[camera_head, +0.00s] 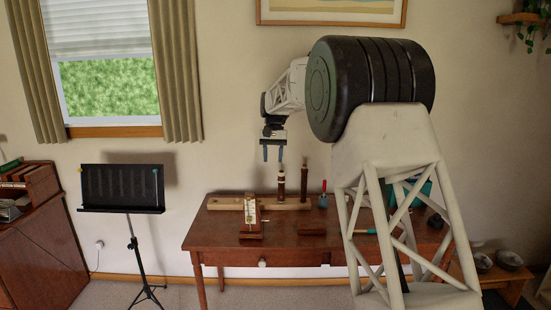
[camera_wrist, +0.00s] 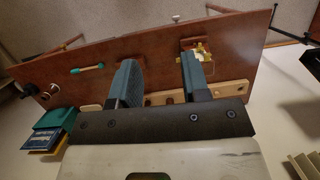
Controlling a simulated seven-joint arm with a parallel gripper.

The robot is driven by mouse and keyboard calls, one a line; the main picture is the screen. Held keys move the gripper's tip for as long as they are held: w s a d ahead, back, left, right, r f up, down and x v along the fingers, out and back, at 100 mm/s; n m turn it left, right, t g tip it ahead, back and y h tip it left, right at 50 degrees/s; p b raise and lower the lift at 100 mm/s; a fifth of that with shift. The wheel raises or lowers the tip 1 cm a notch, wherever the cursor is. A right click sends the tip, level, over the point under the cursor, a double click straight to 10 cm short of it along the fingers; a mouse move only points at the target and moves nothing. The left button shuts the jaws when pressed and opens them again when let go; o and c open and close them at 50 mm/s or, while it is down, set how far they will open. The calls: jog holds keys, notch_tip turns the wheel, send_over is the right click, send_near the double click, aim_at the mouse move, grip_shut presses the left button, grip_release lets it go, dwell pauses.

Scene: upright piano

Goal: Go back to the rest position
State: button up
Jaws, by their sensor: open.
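My gripper (camera_head: 273,153) hangs fingers-down in the air above the left part of the wooden table (camera_head: 225,243) in the head view. Its two blue-grey fingers are apart, with nothing between them; they also show in the wrist view (camera_wrist: 158,78). Below, on the table, are a light wooden rail (camera_head: 230,203), two dark upright pieces (camera_head: 281,186) (camera_head: 304,182) and a small metronome-like instrument (camera_head: 251,218). The gripper is clear of all of them. In the wrist view the fingers partly hide the rail (camera_wrist: 236,88).
A dark block (camera_head: 312,228), a small blue item with a red top (camera_head: 323,195) and a teal-handled tool (camera_wrist: 88,68) lie on the table. A teal box (camera_wrist: 58,122) is at its edge. A music stand (camera_head: 122,188) stands left. The wall is behind.

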jog(key=s+d+r+t, duration=0.15)
jog(key=s+d, duration=0.25)
jog(key=s, duration=0.6)
jog(key=s+d+r+t, duration=0.1)
jog(key=s+d+r, duration=0.3)
jog(key=s, duration=0.7)
jog(key=s+d+r+t, duration=0.1)
jog(key=s+d, duration=0.4)
jog(key=s, duration=0.5)
jog(key=s+d+f, duration=0.2)
jog(key=s+f, duration=0.2)
jog(key=s, duration=0.6)
jog(key=s+d+f+t, duration=0.1)
jog(key=s+f, duration=0.3)
jog(key=s, duration=0.6)
jog(key=s+d+f+t, duration=0.1)
jog(key=s+d+f, duration=0.2)
jog(key=s, duration=0.8)
jog(key=shift+d+f+h, duration=0.2)
jog(key=shift+f+h, duration=0.1)
jog(key=shift+f, duration=0.3)
jog(key=shift+s, duration=0.1)
